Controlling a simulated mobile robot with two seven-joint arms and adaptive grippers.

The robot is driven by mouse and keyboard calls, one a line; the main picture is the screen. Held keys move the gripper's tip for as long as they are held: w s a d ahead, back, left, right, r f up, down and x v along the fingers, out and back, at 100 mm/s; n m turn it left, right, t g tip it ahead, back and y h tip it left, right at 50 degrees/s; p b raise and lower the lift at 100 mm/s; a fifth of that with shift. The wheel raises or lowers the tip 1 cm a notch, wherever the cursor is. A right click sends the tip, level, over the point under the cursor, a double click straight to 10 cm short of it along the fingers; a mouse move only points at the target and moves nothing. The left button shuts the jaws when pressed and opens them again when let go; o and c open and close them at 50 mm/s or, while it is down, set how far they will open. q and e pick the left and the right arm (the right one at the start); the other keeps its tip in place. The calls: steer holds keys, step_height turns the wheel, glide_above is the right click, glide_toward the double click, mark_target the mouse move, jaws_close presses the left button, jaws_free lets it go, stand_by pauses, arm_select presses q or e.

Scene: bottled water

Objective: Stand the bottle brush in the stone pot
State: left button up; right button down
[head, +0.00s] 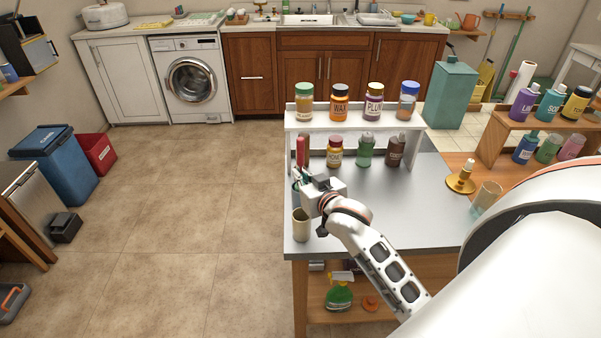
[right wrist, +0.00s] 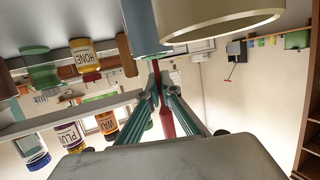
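The bottle brush (head: 300,150) shows in the head view as a red upright handle rising above my right gripper (head: 299,180). In the right wrist view, which is upside down, the right gripper (right wrist: 158,92) is closed around the red handle (right wrist: 167,122). A blue-grey cylinder (right wrist: 142,25), seemingly the brush head, adjoins the handle there. The beige stone pot (head: 301,228) stands at the table's left edge, just nearer than the gripper. Its rim (right wrist: 222,32) shows beside the cylinder in the wrist view; the brush looks outside it. My left gripper is not in view.
A white riser (head: 345,124) with several jars and bottles stands behind the gripper on the grey table (head: 375,225). The middle of the tabletop is clear; open floor lies left.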

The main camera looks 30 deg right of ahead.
steer(key=shift+f, duration=0.1)
steer(key=c, duration=2.2)
jaws_free()
steer(key=v, duration=1.2)
